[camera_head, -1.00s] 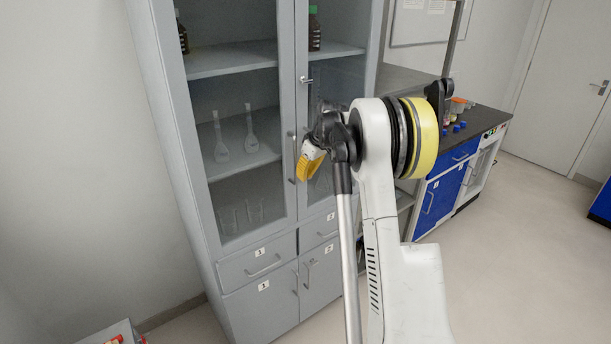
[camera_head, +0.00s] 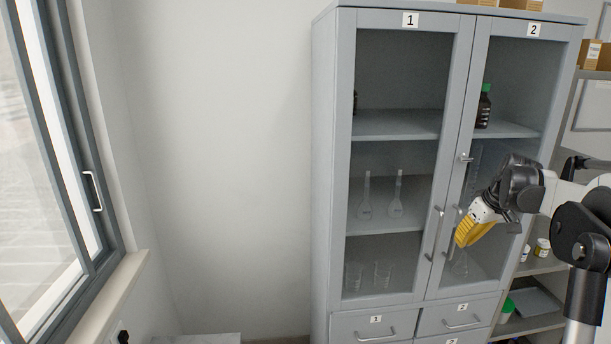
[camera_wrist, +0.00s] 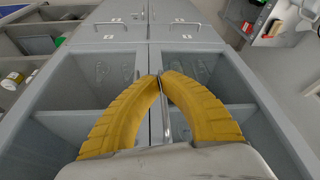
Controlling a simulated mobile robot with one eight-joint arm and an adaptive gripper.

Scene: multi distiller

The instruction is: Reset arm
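My gripper (camera_head: 470,233) has yellow fingers and is in front of the grey cabinet (camera_head: 322,200), over its right-hand glass door in the head view. In the wrist view my gripper's two yellow fingers (camera_wrist: 161,77) arch toward each other with their tips together or almost so. A thin metal door handle (camera_wrist: 167,122) shows between the fingers, seemingly behind them. I see nothing held. My arm comes in from the right edge of the head view, and part of it is out of frame.
The cabinet doors look closed. Flasks (camera_head: 396,196), beakers (camera_head: 383,274) and a dark green-capped bottle (camera_head: 484,106) stand inside. A window (camera_head: 50,170) is at the left, with bare wall between. An open shelf (camera_head: 545,265) with small bottles is at the right.

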